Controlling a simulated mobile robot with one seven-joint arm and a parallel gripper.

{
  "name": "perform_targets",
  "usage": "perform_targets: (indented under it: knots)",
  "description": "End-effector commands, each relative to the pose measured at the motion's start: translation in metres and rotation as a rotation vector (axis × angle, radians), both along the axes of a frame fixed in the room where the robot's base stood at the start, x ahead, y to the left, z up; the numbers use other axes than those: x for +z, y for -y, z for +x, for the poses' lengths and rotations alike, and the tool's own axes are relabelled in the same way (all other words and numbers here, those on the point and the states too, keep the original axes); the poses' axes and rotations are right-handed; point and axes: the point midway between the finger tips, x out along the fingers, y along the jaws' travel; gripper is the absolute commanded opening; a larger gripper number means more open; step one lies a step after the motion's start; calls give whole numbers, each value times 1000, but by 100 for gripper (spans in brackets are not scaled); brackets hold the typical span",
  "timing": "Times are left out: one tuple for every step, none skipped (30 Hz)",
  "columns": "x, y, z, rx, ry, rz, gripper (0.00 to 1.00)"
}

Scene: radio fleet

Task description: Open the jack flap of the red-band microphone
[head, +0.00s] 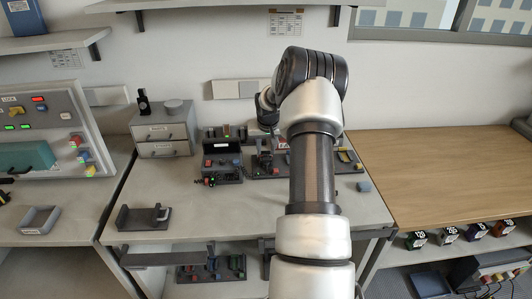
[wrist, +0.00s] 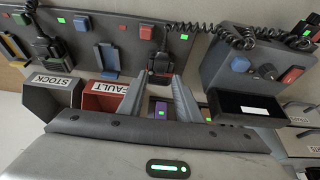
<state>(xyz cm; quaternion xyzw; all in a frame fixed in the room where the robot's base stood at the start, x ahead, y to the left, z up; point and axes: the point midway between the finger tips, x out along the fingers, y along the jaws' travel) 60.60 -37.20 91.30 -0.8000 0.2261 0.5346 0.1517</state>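In the wrist view a black hand microphone (wrist: 161,65) with a coiled cord hangs on the grey panel, just beyond my fingertips. A second black microphone (wrist: 45,45) with a coiled cord hangs at the left of the panel. In the head view my arm hides much of the panel, and the microphones there are too small to tell apart.
A grey bin marked STOCK (wrist: 52,96) and a red bin marked FAULT (wrist: 103,97) stand close left of my fingers. A grey control box (wrist: 262,68) with blue and red buttons is at right.

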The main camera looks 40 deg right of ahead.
Motion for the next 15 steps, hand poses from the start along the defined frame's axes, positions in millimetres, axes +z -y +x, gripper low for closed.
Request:
perform_targets:
  knots:
    - [-9,1,3,1,-1,1,31]
    - [-12,2,4,1,-1,1,31]
    - [-16,3,6,1,0,0,31]
    - [-18,4,7,2,0,0,31]
    - [-21,4,8,2,0,0,31]
    - [-23,5,8,2,0,0,31]
    - [-24,5,9,2,0,-1,31]
    - [-25,5,9,2,0,-1,31]
    - [-26,5,10,1,1,-1,31]
    - [-27,6,10,2,0,-1,31]
    - [-27,6,10,2,0,-1,31]
    - [-27,6,10,2,0,-1,31]
    - [-27,6,10,2,0,-1,31]
    - [-27,6,10,2,0,-1,31]
    - [-27,6,10,2,0,-1,31]
